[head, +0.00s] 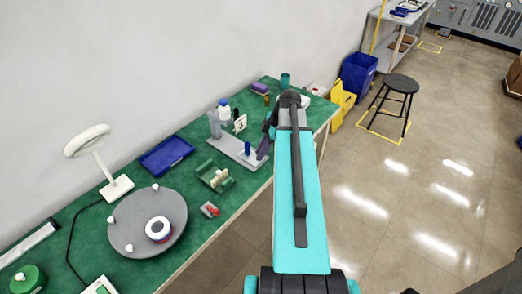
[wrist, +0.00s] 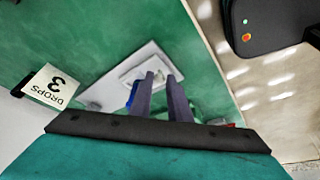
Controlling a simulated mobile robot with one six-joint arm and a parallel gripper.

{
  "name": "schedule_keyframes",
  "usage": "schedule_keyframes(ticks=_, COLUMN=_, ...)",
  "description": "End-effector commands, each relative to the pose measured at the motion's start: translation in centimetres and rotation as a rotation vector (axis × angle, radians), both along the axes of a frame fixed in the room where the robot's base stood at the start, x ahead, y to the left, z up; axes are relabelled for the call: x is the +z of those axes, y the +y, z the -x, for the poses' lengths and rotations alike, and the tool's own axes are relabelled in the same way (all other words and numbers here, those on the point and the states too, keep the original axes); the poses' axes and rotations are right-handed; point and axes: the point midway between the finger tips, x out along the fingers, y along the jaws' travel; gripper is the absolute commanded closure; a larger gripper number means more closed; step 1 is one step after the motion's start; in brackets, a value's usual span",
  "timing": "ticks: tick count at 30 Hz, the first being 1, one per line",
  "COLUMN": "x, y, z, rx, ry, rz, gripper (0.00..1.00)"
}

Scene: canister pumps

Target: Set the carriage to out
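The pump stand has a pale grey base plate (head: 232,150) on the green table, with a grey upright (head: 214,124) at its far left end. A blue part (head: 248,149) stands near the plate's near right end; I cannot tell for sure which part is the carriage. In the wrist view the base plate (wrist: 104,94) lies beneath my gripper, with a lighter raised piece (wrist: 139,74) beyond the fingertips. The blue part (wrist: 131,94) is partly hidden beside the left finger. My gripper (wrist: 159,76) has its fingers apart with nothing visibly held; it also shows in the head view (head: 263,151).
A "DROPS 3" card (wrist: 50,86) stands beside the plate. A green cradle (head: 214,177), a red-and-grey item (head: 210,209), a blue tray (head: 166,155), a round grey turntable (head: 135,235) and a lamp (head: 90,142) lie leftward. The table's right edge is close to my arm.

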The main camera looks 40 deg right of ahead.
Motion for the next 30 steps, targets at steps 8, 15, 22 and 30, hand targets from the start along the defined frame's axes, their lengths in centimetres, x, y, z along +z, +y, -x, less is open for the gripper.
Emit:
schedule_keyframes(ticks=8, x=0.0, y=0.3, z=-0.1, rx=0.006, ry=0.001, rz=0.000, gripper=0.66)
schedule_keyframes(ticks=15, x=0.1, y=0.3, z=-0.2, rx=0.007, ry=0.000, rz=0.000, gripper=0.66)
schedule_keyframes(ticks=22, x=1.2, y=-0.1, z=0.0, rx=0.007, ry=0.000, rz=0.000, gripper=0.66)
schedule_keyframes(ticks=30, x=3.7, y=-0.9, z=0.6, rx=0.007, ry=-0.001, rz=0.000, gripper=0.66)
